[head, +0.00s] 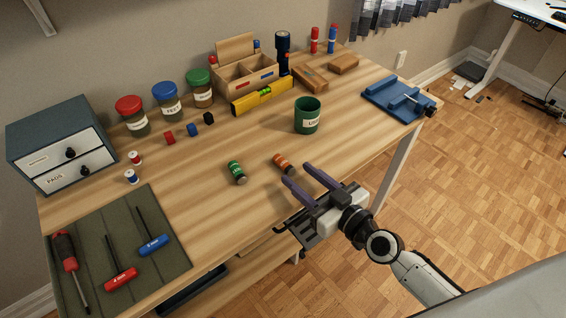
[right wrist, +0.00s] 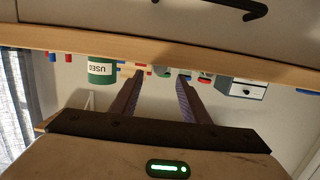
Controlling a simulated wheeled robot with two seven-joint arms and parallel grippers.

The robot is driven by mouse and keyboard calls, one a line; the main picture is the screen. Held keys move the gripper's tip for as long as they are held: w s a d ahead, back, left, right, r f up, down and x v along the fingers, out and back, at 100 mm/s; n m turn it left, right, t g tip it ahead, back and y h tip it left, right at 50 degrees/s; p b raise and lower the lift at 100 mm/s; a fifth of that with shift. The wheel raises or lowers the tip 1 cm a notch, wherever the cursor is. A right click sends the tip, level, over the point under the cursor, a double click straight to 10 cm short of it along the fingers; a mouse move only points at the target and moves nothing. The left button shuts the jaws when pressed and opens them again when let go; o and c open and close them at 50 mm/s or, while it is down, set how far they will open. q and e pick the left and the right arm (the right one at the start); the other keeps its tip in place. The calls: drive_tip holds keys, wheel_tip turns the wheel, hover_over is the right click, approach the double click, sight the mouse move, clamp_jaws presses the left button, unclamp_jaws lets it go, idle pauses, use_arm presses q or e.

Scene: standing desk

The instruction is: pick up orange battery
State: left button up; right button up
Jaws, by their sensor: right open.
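The orange battery (head: 283,163) lies on its side on the wooden desk, near the front edge and right of the green battery (head: 238,173). My right gripper (head: 296,174) comes in over the front edge with its two purple fingers apart and nothing between them. Its fingertips are just short of the orange battery in the head view. The fingers also show in the right wrist view (right wrist: 160,75), pointing toward the desk edge; I cannot make out the orange battery there. My left gripper is not in view.
A green cup (head: 307,116) stands behind the orange battery; it also shows upside down in the right wrist view (right wrist: 102,71). A blue vise (head: 398,98) is at the right end. A tool mat (head: 174,238) and drawer box (head: 62,145) are left. The desk around the battery is clear.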

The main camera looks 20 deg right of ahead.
sight(292, 170)
drive_tip(key=x, duration=0.5)
drive_tip(key=shift+d+f, duration=0.1)
drive_tip(key=shift+f, duration=0.2)
clamp_jaws()
drive_tip(key=shift+r, duration=0.1)
